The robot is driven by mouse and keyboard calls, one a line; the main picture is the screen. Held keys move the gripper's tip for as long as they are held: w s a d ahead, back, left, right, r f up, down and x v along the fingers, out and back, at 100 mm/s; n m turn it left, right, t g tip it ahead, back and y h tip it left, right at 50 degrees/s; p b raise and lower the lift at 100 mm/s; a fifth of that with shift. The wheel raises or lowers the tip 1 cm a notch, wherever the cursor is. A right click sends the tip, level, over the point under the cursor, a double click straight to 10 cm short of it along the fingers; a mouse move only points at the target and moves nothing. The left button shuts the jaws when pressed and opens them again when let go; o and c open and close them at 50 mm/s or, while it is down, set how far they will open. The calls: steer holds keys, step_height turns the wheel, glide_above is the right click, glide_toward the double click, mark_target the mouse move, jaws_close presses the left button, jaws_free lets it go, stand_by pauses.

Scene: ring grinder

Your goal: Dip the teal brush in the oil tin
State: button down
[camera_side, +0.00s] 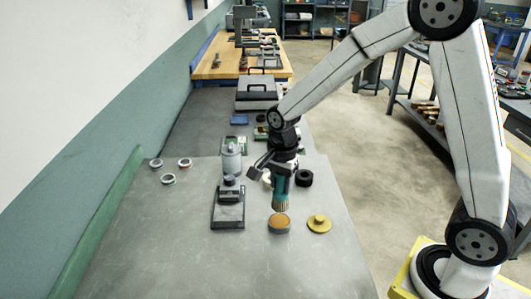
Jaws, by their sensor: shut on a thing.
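My gripper (279,170) points down over the grey table and is shut on the teal brush (281,188). The brush hangs upright with its tan bristles downward. The oil tin (279,228), a low grey round tin with amber oil at its top, stands just below the bristles in the picture. The bristle ends appear at the tin's far rim; I cannot tell whether they touch the oil. The upper part of the brush is hidden by my gripper.
A yellow knobbed disc (319,224) lies right of the tin. A dark stand (228,208) and a grey canister (231,160) are to the left. A black ring (303,178) sits behind right. Several small rings (168,179) lie far left. The table front is clear.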

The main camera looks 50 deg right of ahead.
mark_target(281, 198)
steer(key=shift+f, duration=2)
steer(key=shift+f, duration=0.7)
stand_by(1.2)
steer(key=shift+r, duration=0.15)
steer(key=shift+r, duration=3.45)
steer(key=shift+f+n, duration=0.1)
steer(key=shift+n, duration=0.2)
steer(key=n, duration=0.1)
steer(key=f+n, duration=0.1)
steer(key=n, duration=0.3)
steer(key=f+n, duration=0.1)
steer(key=n, duration=0.3)
steer(key=f+n, duration=0.1)
steer(key=n, duration=0.1)
steer(key=shift+f, duration=0.15)
steer(key=shift+f+n, duration=0.3)
steer(key=shift+n, duration=0.75)
steer(key=shift+f+n, duration=0.25)
steer(key=shift+n, duration=0.8)
